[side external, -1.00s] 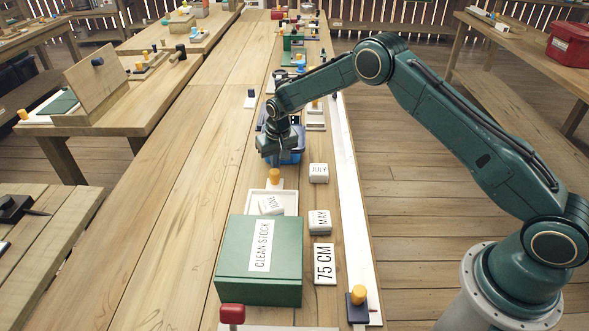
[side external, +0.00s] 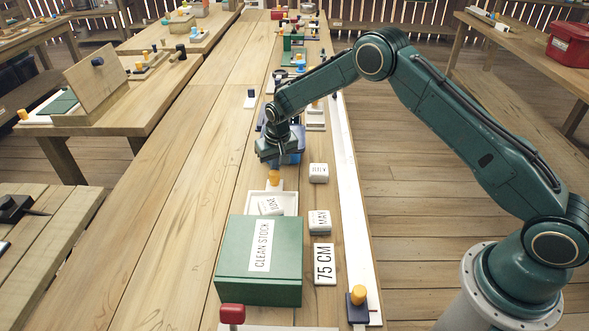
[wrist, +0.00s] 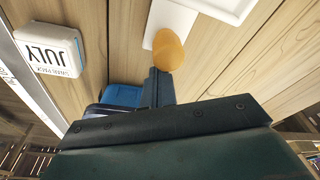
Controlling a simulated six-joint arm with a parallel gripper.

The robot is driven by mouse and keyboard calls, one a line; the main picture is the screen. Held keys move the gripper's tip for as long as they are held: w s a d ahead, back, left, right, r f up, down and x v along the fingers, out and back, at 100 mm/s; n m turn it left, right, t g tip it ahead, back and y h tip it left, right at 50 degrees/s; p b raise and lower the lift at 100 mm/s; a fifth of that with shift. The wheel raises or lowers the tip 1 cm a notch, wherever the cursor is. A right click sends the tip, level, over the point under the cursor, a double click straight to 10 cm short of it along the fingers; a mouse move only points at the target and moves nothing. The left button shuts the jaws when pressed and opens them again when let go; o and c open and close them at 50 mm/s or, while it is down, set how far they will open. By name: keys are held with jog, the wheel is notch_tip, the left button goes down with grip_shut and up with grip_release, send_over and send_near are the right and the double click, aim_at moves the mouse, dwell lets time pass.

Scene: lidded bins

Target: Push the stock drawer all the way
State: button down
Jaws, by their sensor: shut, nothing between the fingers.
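The green box marked CLEAN STOCK (side external: 284,262) stands at the near end of the bench. Its white drawer (side external: 294,203) sticks out at the far side, with a lettered white block (side external: 268,206) lying in it. An orange knob (side external: 274,177) stands at the drawer's outer end; it also shows in the wrist view (wrist: 167,50), with the drawer's white edge (wrist: 228,8) beyond it. My gripper (wrist: 158,84) is shut and empty, just beside the knob on its outer side. Whether the fingers touch the knob I cannot tell.
A JULY block (side external: 318,173), a MAY block (side external: 319,222) and a 75 CM plate (side external: 324,264) lie right of the drawer. A blue bin (side external: 293,150) stands close behind my gripper. The bench left of the drawer is clear.

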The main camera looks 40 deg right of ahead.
aim_at(270, 204)
jog(key=shift+s+a, duration=5.6)
dwell(1.9)
jog(key=shift+w+d, duration=0.1)
jog(key=shift+w+d, duration=0.45)
